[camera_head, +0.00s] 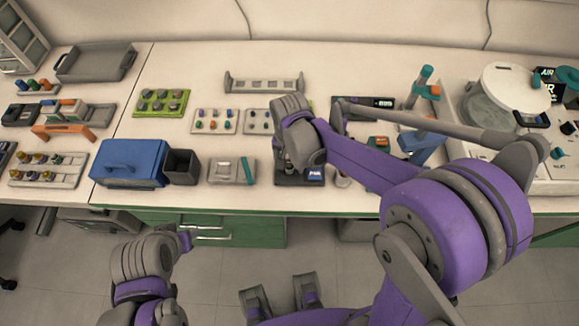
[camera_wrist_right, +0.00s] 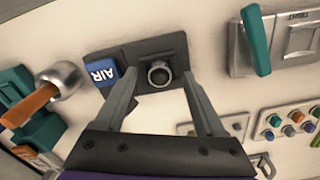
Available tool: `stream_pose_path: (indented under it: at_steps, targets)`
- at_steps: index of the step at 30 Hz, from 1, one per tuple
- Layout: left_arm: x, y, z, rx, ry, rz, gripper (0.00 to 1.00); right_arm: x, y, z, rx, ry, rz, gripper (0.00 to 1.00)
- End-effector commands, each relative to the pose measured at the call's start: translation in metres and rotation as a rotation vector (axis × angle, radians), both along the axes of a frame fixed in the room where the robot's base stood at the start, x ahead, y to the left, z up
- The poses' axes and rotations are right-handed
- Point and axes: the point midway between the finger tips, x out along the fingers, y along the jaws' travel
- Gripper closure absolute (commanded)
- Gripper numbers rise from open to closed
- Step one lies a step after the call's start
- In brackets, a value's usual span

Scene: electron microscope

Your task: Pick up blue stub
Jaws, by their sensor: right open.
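A white tray (camera_head: 214,121) holds several small coloured stubs; it also shows at the right edge of the wrist view (camera_wrist_right: 288,127). Nothing shows held between the fingers. In the head view the right forearm and wrist hide part of this device (camera_head: 313,177). My left gripper (camera_head: 185,241) is low at the front left, its fingers unclear.
A blue box (camera_head: 131,162) and black bin (camera_head: 181,166) stand left of the device. A second light tray (camera_head: 258,122) and green rack (camera_head: 161,102) lie behind.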

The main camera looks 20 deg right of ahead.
Motion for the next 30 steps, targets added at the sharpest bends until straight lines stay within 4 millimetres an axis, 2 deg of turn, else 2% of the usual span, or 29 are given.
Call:
stream_pose_path:
  at_steps: [8,20,30]
  targets:
    - [-0.0001,0.0,-0.0003,0.0,0.0,0.0,0.5,-0.0002,-0.0001,-0.004,0.0,0.0,0.0,0.28]
    - [-0.0001,0.0,-0.0003,0.0,0.0,0.0,0.5,-0.0001,0.0,-0.0037,0.0,0.0,0.0,1.0]
    - [0.0,0.0,0.0,0.0,0.0,0.0,0.5,-0.0001,0.0,-0.0017,0.0,0.0,0.0,1.0]
